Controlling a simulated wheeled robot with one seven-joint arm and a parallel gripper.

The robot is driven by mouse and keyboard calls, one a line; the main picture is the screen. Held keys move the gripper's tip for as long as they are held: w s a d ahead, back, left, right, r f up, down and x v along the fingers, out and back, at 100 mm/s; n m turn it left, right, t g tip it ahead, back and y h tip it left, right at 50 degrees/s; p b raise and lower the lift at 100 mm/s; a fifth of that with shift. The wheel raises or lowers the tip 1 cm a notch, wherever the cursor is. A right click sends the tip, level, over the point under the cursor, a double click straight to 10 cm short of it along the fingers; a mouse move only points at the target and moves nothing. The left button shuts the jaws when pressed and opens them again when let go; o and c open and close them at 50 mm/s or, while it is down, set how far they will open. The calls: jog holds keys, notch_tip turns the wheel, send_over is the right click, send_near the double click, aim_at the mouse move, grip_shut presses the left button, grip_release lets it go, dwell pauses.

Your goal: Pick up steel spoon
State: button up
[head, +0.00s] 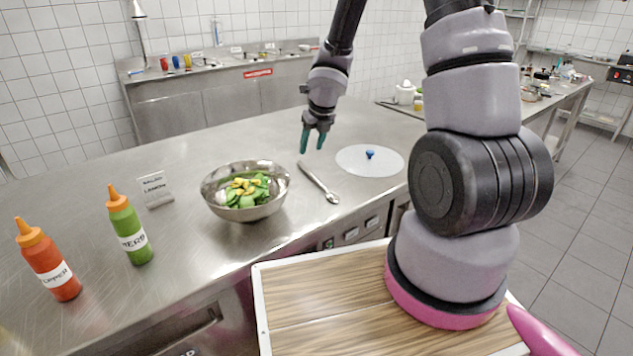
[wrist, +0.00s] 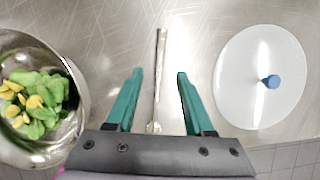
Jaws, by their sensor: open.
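The steel spoon (head: 319,183) lies on the steel counter, between the salad bowl and a white lid in the head view. In the wrist view the spoon (wrist: 160,75) runs lengthwise between the two teal fingers, its handle pointing up the picture and its lower end partly hidden by the gripper body. My gripper (head: 313,142) is above the counter, near the handle end of the spoon in the head view, with its fingers pointing down. In the wrist view my gripper (wrist: 159,75) is open and empty, with a finger on each side of the spoon.
A steel bowl (head: 245,212) of salad stands left of the spoon. A white round lid (head: 352,163) with a blue knob lies to its right. A green bottle (head: 131,235), a red bottle (head: 52,268) and a small sign (head: 156,189) stand further left.

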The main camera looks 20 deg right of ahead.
aim_at(306, 168)
jog(key=shift+x, duration=4.5)
jog(key=shift+w+f, duration=0.1)
jog(key=shift+w, duration=0.05)
grip_shut()
